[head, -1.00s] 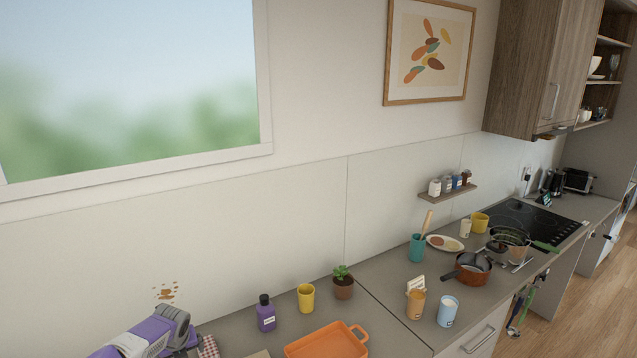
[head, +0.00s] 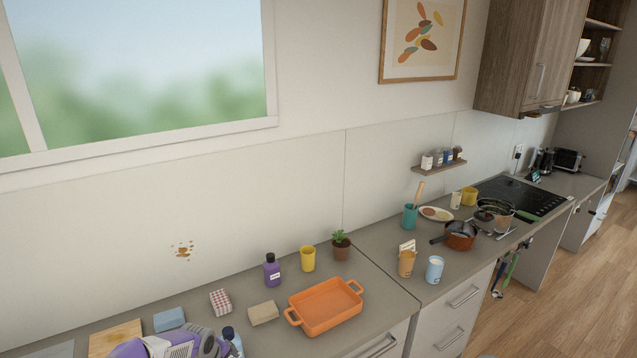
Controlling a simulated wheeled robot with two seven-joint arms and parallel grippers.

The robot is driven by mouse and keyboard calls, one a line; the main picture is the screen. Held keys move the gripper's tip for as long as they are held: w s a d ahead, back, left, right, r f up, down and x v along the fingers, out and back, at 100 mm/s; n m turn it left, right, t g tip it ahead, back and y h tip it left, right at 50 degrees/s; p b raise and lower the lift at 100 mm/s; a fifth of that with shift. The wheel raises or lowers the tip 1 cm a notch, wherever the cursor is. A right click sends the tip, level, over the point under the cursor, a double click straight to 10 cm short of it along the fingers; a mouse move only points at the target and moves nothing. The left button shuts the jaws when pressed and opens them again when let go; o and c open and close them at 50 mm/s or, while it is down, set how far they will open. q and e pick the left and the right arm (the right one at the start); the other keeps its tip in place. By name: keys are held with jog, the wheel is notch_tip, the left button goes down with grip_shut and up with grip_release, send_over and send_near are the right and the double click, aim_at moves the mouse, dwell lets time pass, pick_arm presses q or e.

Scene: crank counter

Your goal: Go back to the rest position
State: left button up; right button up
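Part of my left arm, purple and grey, shows at the bottom left edge of the head view. It lies low, in front of the counter's near side. Its gripper fingers are not visible, so I cannot see whether they hold anything. My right arm and gripper are out of view.
The counter holds a wooden board (head: 115,338), a blue sponge (head: 169,319), a checkered cloth (head: 220,302), a tan block (head: 263,313), a purple bottle (head: 271,271) and an orange tray (head: 326,307). A dark-capped bottle (head: 229,334) is beside my arm. Brown spots (head: 183,251) mark the wall.

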pick_arm(q)
jog(key=s+d+f+n+g+h, duration=0.1)
jog(key=s+d+f+n+h, duration=0.1)
jog(key=s+d+f+n, duration=0.45)
jog(key=s+d+f+n+g+h, duration=0.1)
jog(key=s+d+f+n, duration=0.2)
jog(key=s+d+n, duration=0.5)
jog(key=s+d+f+n+g, duration=0.1)
jog(key=s+d+n, duration=0.1)
jog(key=s+n, duration=0.55)
jog(key=s+d+f+n, duration=0.15)
jog(key=s+n, duration=0.35)
jog(key=s, duration=0.6)
notch_tip(320, 180, down, 18)
jog(key=w+b, duration=0.1)
jog(key=b, duration=1.6)
jog(key=shift+a+r+h, duration=0.2)
jog(key=shift+h, duration=0.1)
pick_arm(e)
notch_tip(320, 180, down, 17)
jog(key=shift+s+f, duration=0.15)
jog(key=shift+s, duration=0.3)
